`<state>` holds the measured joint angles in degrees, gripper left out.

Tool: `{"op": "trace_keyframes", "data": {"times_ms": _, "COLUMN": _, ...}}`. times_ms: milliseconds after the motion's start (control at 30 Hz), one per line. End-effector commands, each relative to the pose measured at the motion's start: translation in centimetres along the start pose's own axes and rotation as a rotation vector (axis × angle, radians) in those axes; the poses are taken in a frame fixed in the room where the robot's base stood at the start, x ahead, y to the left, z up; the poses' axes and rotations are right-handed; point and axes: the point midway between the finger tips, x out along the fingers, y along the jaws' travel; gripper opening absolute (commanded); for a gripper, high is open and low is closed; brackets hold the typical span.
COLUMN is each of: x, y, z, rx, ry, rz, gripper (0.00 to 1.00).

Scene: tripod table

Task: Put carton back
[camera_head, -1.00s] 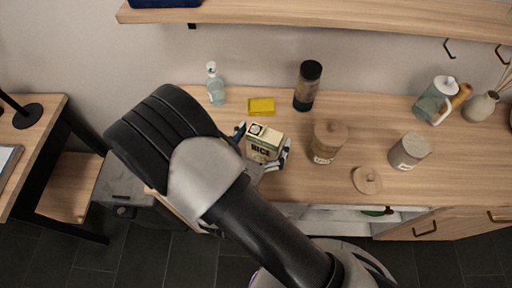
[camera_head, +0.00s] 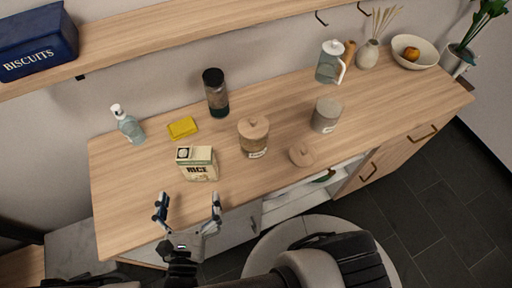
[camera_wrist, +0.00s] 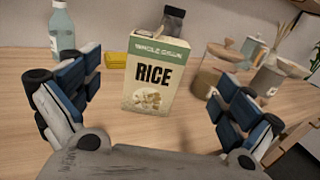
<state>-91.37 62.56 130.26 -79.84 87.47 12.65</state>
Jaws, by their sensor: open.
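The rice carton (camera_head: 198,165) stands upright on the wooden counter, cream with a green band and the word RICE. In the wrist view the carton (camera_wrist: 156,80) stands ahead of and between my open fingers, apart from them. My gripper (camera_head: 188,205) is open and empty, near the counter's front edge, on the near side of the carton. Its two blue-padded fingers also show in the wrist view (camera_wrist: 158,105).
A soap bottle (camera_head: 128,125), yellow sponge (camera_head: 183,127) and dark-lidded jar (camera_head: 216,94) stand behind the carton. A wooden-lidded jar (camera_head: 254,138), a loose lid (camera_head: 302,153) and an open canister (camera_head: 326,115) are to its right. The counter's left end is clear.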

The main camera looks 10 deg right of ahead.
Motion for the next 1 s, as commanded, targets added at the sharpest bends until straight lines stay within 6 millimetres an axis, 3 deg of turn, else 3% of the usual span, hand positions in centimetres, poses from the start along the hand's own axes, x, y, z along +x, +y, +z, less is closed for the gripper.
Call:
{"op": "trace_keyframes", "data": {"times_ms": 167, "x": 2.2, "y": -2.3, "z": 2.4, "rx": 0.083, "ry": 0.03, "rz": -0.166, "gripper": 0.99}}
{"op": "trace_keyframes", "data": {"times_ms": 267, "x": 4.4, "y": -6.0, "z": 5.1, "rx": 0.204, "ry": 0.072, "rz": -0.395, "gripper": 0.99}}
{"op": "trace_keyframes", "data": {"times_ms": 400, "x": 6.1, "y": -12.8, "z": 8.5, "rx": 0.428, "ry": 0.146, "rz": -0.768, "gripper": 0.99}}
{"op": "trace_keyframes", "data": {"times_ms": 600, "x": 4.9, "y": -20.6, "z": 11.4, "rx": 0.821, "ry": 0.241, "rz": -1.24, "gripper": 0.99}}
{"op": "trace_keyframes", "data": {"times_ms": 700, "x": 3.6, "y": -23.0, "z": 12.6, "rx": 1.054, "ry": 0.276, "rz": -1.435, "gripper": 0.99}}
{"op": "trace_keyframes", "data": {"times_ms": 800, "x": 2.3, "y": -24.5, "z": 13.7, "rx": 1.313, "ry": 0.297, "rz": -1.595, "gripper": 0.99}}
{"op": "trace_keyframes", "data": {"times_ms": 1000, "x": 1.0, "y": -25.5, "z": 16.8, "rx": 1.898, "ry": 0.288, "rz": -1.761, "gripper": 0.99}}
